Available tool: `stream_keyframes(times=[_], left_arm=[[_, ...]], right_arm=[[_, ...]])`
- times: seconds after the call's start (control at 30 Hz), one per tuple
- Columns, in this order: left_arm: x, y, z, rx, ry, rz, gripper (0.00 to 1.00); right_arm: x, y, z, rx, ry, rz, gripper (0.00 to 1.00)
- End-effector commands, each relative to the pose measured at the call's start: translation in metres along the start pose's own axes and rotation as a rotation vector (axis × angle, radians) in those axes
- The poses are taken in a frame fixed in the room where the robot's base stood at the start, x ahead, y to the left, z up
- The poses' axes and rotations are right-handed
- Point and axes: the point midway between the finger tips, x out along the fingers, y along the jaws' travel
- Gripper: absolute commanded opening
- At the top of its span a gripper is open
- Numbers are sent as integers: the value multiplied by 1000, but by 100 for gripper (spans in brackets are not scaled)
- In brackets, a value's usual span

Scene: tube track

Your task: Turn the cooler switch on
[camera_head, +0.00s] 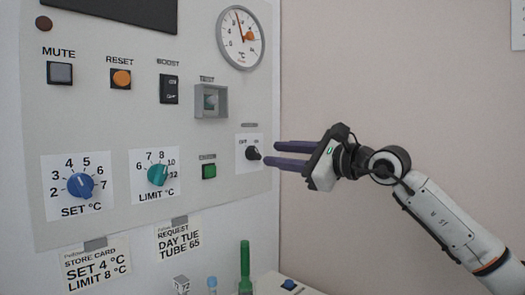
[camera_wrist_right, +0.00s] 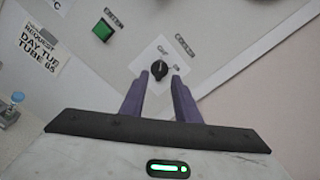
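A small black rotary switch (camera_head: 253,153) sits on a white plate at the right side of the grey panel, with OFF and ON style marks; the label above it is too small to read. It also shows in the right wrist view (camera_wrist_right: 160,69), its pointer tilted a little to the right of straight up there. My right gripper (camera_head: 270,153) faces the panel with its two purple fingers apart, tips just short of or beside the knob. In the wrist view the knob lies between the fingertips; I cannot tell whether they touch it. My left gripper is not in view.
A green button (camera_head: 209,171) sits left of the switch, with a framed test switch (camera_head: 211,101) above it. Blue (camera_head: 80,185) and teal (camera_head: 158,174) dials are further left. A green-capped tube (camera_head: 245,262) stands below.

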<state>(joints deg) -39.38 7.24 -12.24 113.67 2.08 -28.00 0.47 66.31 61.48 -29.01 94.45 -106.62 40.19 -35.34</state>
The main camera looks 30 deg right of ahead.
Motion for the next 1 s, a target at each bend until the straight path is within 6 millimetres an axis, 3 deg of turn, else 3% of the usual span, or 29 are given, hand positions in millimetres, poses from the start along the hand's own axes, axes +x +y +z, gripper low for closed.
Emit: stream_keyframes(times=[0.1,0.3,0.67,0.7,0.87,1.0], left_arm=[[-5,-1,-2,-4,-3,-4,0],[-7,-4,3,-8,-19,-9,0],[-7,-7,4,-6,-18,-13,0],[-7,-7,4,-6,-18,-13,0],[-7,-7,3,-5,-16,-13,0],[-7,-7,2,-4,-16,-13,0]], right_arm=[[23,-2,4,3,-4,1,29],[48,-1,2,1,-1,0,29],[55,0,0,0,-1,-1,29],[55,0,0,0,-1,-1,27],[54,0,0,0,-1,0,0],[54,0,0,1,-1,0,0]])
